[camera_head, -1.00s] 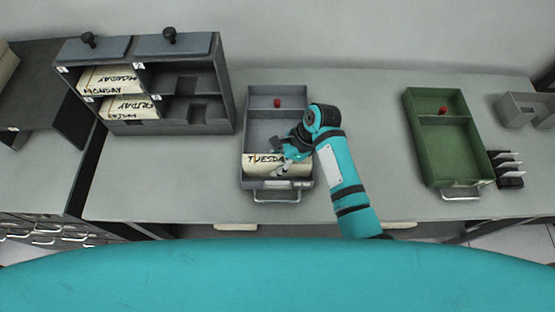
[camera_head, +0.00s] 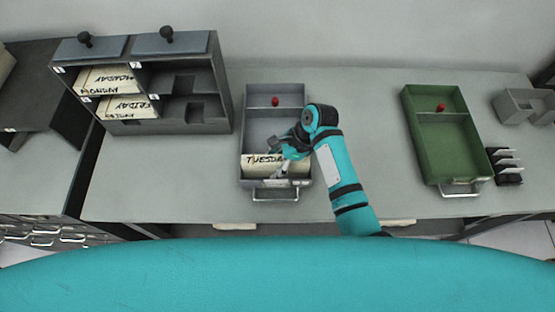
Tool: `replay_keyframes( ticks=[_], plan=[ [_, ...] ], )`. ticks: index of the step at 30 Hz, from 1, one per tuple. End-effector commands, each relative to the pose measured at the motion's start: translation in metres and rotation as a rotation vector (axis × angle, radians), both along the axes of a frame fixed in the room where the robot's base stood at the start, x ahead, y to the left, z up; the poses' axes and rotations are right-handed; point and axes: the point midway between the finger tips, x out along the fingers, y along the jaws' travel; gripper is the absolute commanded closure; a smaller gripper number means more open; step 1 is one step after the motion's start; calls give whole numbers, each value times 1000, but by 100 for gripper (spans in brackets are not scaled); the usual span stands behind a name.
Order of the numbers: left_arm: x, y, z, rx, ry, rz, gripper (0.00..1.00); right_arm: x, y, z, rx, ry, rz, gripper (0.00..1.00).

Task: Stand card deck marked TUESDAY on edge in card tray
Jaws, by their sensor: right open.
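The card deck marked TUESDAY (camera_head: 257,161) is a cream block with black lettering. It is in the front part of the grey card tray (camera_head: 244,130), near the handle end, with its lettered face showing. It looks on edge; its exact tilt is hard to tell. My right gripper (camera_head: 284,165) is open at the deck's right end, and its fingers hide the end of the word. I cannot tell whether they touch the deck. My left gripper is not in view.
A grey pigeonhole rack (camera_head: 222,100) at the left holds the MONDAY deck (camera_head: 105,80) and FRIDAY deck (camera_head: 128,107). A green tray (camera_head: 440,150) and a small black rack (camera_head: 507,166) stand at the right. The bench between the trays is clear beyond my arm.

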Motion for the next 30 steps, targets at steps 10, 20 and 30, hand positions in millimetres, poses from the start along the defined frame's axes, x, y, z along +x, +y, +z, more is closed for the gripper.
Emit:
replay_keyframes(
  ticks=[10, 20, 30],
  plan=[
    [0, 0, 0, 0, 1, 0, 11, 6, -23, 46, 1, -7, -2, 44],
    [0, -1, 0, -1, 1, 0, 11, 11, -50, 98, 2, -5, -2, 44],
    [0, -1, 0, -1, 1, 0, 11, 10, -55, 107, 1, -1, 0, 44]
  ],
)
